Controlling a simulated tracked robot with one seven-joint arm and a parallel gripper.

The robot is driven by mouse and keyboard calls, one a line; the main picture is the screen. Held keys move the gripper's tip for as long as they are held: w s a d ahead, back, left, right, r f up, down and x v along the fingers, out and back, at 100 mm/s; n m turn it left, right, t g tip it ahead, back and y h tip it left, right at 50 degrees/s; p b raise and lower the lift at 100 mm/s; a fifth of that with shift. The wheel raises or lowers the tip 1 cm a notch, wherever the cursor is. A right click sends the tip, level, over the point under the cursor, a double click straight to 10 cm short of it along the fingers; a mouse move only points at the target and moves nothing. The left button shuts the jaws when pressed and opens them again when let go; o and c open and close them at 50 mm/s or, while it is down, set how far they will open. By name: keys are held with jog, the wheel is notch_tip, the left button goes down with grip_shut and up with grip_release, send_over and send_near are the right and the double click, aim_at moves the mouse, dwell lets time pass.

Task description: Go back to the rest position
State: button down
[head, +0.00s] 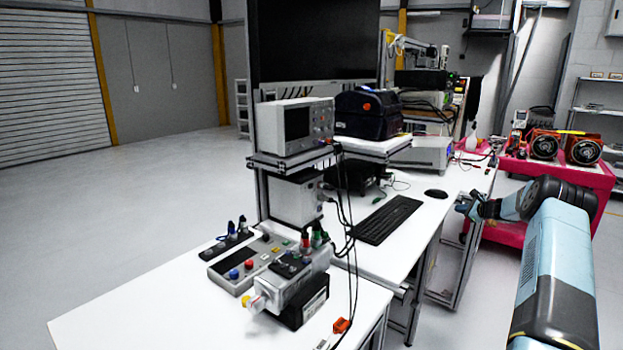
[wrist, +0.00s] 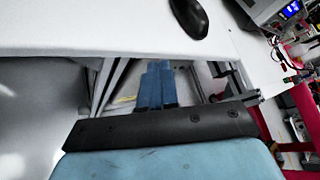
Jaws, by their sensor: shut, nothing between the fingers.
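My gripper (head: 466,207) is at the right in the head view, at the end of my light blue arm. It is beside the right edge of the white workbench (head: 424,228), close to the mouse. In the wrist view the blue fingers of my gripper (wrist: 157,68) are together, with nothing between them. They point toward the bench edge and the metal frame under it. The servo unit (head: 290,285) stands on the near part of the bench, well to the left of my gripper. A control box with coloured buttons (head: 243,268) lies beside it.
A black mouse (head: 435,193) lies near the bench edge; it also shows in the wrist view (wrist: 188,17). A keyboard (head: 388,219) lies left of it. A pink cart (head: 591,180) with fan units stands at the right. Open floor (head: 120,220) lies at the left.

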jog(key=s+a+r+n+g+y, duration=0.1)
jog(key=s+a+r+n+g, duration=0.2)
jog(key=a+r, duration=0.6)
jog(key=s+a+r+n, duration=0.3)
jog(key=a+r+n, duration=0.1)
jog(key=a+r, duration=0.55)
jog(key=s+a+r+n+g, duration=0.3)
jog(key=s+a+r+n, duration=0.3)
jog(key=s+a+r, duration=0.8)
jog(key=s+a+r+n+g+h, duration=0.1)
jog(key=s+a+n+h, duration=0.2)
jog(key=s, duration=0.9)
jog(key=s+a+r+n, duration=0.2)
jog(key=s+a, duration=0.2)
jog(key=s, duration=0.7)
jog(key=s+f+n+h, duration=0.1)
jog(key=s+f+n, duration=0.1)
jog(key=s, duration=1)
jog(key=s+f+n+h, duration=0.1)
jog(key=s+f+n, duration=0.2)
jog(key=s, duration=0.9)
jog(key=shift+s+f+h, duration=0.3)
jog(key=shift+s+h, duration=0.1)
jog(key=shift+d, duration=0.1)
